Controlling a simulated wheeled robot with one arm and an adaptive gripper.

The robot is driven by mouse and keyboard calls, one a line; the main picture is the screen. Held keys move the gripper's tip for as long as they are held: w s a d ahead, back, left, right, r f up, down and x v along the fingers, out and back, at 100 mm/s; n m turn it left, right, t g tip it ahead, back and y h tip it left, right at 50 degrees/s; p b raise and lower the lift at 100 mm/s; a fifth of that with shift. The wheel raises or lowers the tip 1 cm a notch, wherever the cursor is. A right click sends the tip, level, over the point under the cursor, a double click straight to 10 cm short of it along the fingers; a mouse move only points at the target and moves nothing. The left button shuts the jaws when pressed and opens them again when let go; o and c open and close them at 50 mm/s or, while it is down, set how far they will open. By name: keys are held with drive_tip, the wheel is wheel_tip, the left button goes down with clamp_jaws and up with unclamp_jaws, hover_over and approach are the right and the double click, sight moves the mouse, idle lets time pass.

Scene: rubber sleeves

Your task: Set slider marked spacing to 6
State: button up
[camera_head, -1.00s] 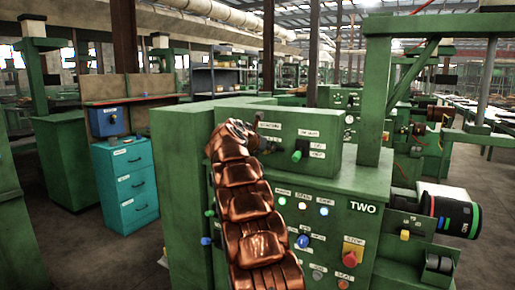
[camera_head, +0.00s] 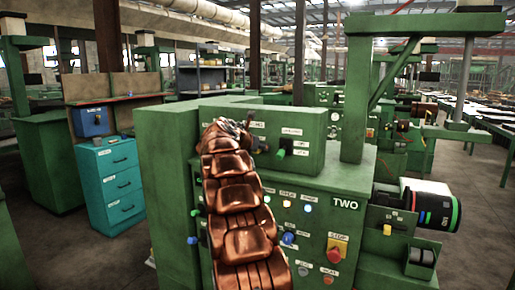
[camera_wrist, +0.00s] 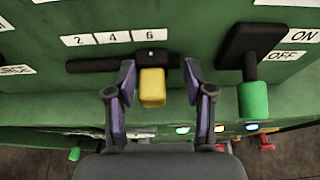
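The slider has a yellow knob (camera_wrist: 152,88) on a dark sliding block, set in a dark horizontal track (camera_wrist: 92,65) on the green panel in the wrist view. White labels 2, 4 and 6 (camera_wrist: 146,36) stand above the track. The block sits roughly below the 6, near the track's right part. My gripper (camera_wrist: 159,68) is open, with one finger on each side of the yellow knob and a visible gap on both sides. In the head view my copper-coloured arm hides the slider and most of the gripper.
A green-tipped lever (camera_wrist: 252,100) beside ON and OFF labels is close to the right finger. Lit indicators and knobs lie below on the green machine (camera_head: 345,180), including a red knob on a yellow plate (camera_head: 336,250). A teal drawer cabinet (camera_head: 111,182) stands left.

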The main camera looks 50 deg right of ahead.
drive_tip(key=shift+w+a, duration=0.1)
drive_tip(key=shift+a, duration=0.1)
drive_tip(key=shift+a+r, duration=0.2)
drive_tip(key=shift+a, duration=0.35)
drive_tip(key=v, duration=1)
drive_tip(key=shift+s+a+r, duration=0.2)
drive_tip(key=shift+s, duration=0.05)
